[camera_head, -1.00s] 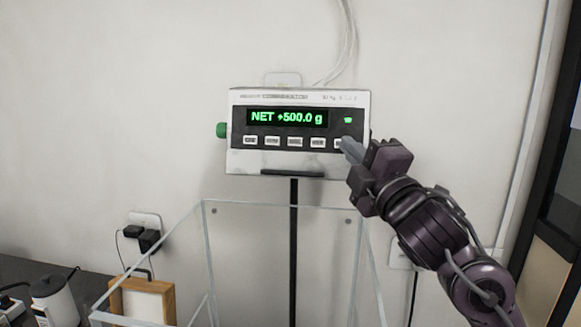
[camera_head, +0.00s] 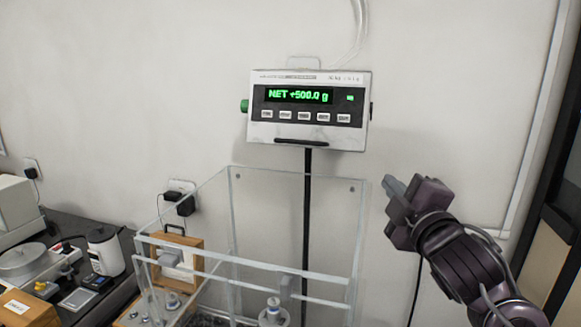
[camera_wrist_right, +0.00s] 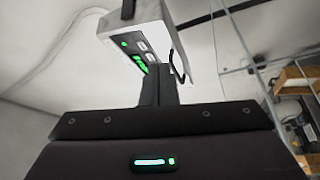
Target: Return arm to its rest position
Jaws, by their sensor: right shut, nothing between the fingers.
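My right gripper (camera_head: 393,187) is shut and empty in the head view. It is in the air to the lower right of the weighing display (camera_head: 310,108), apart from it. The display is a white and black box on a black pole, reading NET +500.0 g in green, with a row of buttons below. In the right wrist view the shut fingers (camera_wrist_right: 158,85) point up toward the display (camera_wrist_right: 137,35), which is seen at a steep angle. My left gripper is not in view.
A clear-walled enclosure (camera_head: 232,215) stands below the display, left of my right gripper, with a weight (camera_head: 273,313) inside. A dark bench (camera_head: 120,285) at the left holds a white bottle (camera_head: 104,252) and small instruments. The wall right of the display is bare.

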